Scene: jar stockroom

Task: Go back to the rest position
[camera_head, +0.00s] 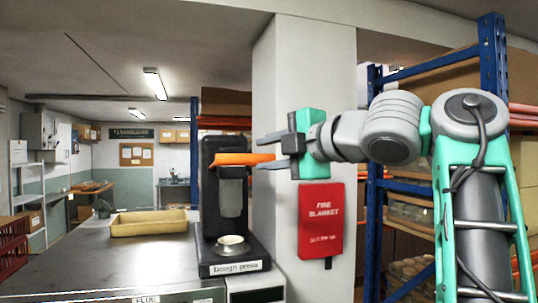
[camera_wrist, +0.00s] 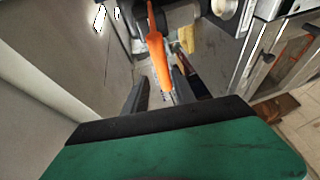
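The dough press (camera_head: 225,205) is a black machine on the steel counter, with an orange lever (camera_head: 240,158) sticking out to the right, roughly level. My gripper (camera_head: 262,153) is at the right of the press, its dark fingers pointing left. The fingers are apart, and the lever's free end appears between them. In the wrist view the lever (camera_wrist: 158,55) runs between the two fingers of my gripper (camera_wrist: 160,92), with a visible gap on each side. Nothing is held. My arm reaches in from the right, stretched out at lever height.
A white dish (camera_head: 232,246) sits on the press base. A tan tray (camera_head: 150,222) lies on the counter (camera_head: 100,262) to the left. A pillar with a red fire blanket (camera_head: 321,220) stands behind my gripper. Blue shelving (camera_head: 374,200) with boxes is close behind my arm.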

